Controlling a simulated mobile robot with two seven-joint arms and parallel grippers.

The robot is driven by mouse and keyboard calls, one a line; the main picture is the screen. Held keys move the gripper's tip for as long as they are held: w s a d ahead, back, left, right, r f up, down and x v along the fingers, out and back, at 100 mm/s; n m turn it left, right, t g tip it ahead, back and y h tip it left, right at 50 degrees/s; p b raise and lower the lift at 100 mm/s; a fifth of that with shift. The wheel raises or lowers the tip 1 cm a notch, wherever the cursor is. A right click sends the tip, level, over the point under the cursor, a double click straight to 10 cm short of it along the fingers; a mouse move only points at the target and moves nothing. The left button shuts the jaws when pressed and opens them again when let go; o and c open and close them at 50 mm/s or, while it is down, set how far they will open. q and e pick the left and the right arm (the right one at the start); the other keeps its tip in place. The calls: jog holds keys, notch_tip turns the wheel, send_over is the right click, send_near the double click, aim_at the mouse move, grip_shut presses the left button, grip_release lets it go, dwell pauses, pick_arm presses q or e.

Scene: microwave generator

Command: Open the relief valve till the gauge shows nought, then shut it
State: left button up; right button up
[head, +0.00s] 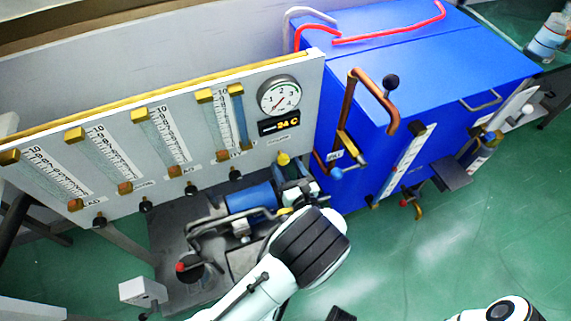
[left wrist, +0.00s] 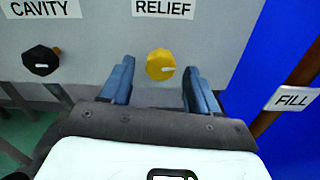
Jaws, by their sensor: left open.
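The relief valve is a yellow knob with a white mark (left wrist: 160,65), below the RELIEF label (left wrist: 163,8) on the grey panel. It also shows in the head view (head: 283,158) at the panel's lower right. The round white gauge (head: 279,96) is above it; its needle is too small to read surely. My left gripper (left wrist: 160,78) is open, its two blue fingers apart on either side of the knob in the picture. I cannot tell whether they touch it. In the head view my left gripper (head: 296,184) is just below the knob, partly hidden by my wrist. My right gripper is not seen.
A black CAVITY knob (left wrist: 41,60) is left of the relief knob. Several flow tubes line the panel (head: 120,200). A blue cabinet (head: 430,75) with a copper pipe (head: 378,92) stands at the right. A blue pump (head: 250,198) sits below the panel.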

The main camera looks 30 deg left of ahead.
pick_arm(q)
jog(key=shift+x, duration=0.9)
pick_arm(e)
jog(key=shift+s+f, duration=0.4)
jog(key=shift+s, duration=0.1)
pick_arm(q)
jog(key=shift+c, duration=0.3)
jog(key=c, duration=1)
jog(key=m+p, duration=0.2)
jog(key=p, duration=0.1)
jog(key=shift+s+p, duration=0.1)
jog(key=shift+p, duration=0.3)
jog(key=shift+f, duration=0.2)
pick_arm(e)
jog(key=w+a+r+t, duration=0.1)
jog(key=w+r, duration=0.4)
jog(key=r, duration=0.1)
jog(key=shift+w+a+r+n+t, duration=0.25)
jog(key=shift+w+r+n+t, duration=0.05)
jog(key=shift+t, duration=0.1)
